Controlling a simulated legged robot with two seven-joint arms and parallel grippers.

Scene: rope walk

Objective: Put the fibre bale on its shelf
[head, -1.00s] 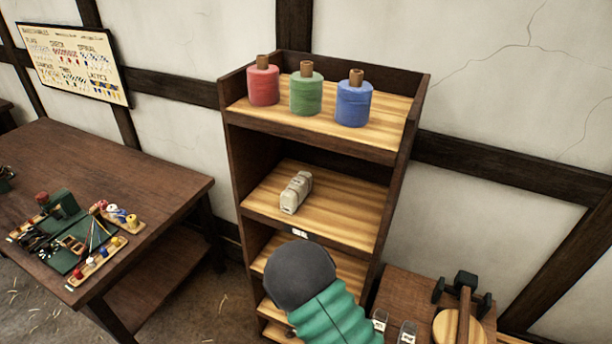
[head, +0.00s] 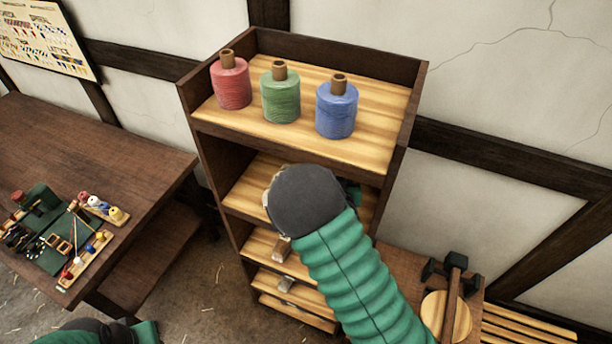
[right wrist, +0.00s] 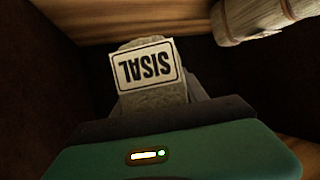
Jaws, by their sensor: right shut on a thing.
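A grey fibre bale (right wrist: 148,70) with a SISAL label, upside down in the right wrist view, is held by my right gripper (right wrist: 160,108). The gripper is shut on it, inside the shelf unit (head: 243,206). In the head view my right arm's dark wrist covers the middle shelf and hides the jaws and most of the held bale.
Red (head: 231,84), green (head: 280,96) and blue (head: 336,110) twine spools stand on the top shelf. Side walls and a shelf board bound the bay closely. A workbench (head: 95,150) with tools stands left. A low table (head: 396,262) stands right.

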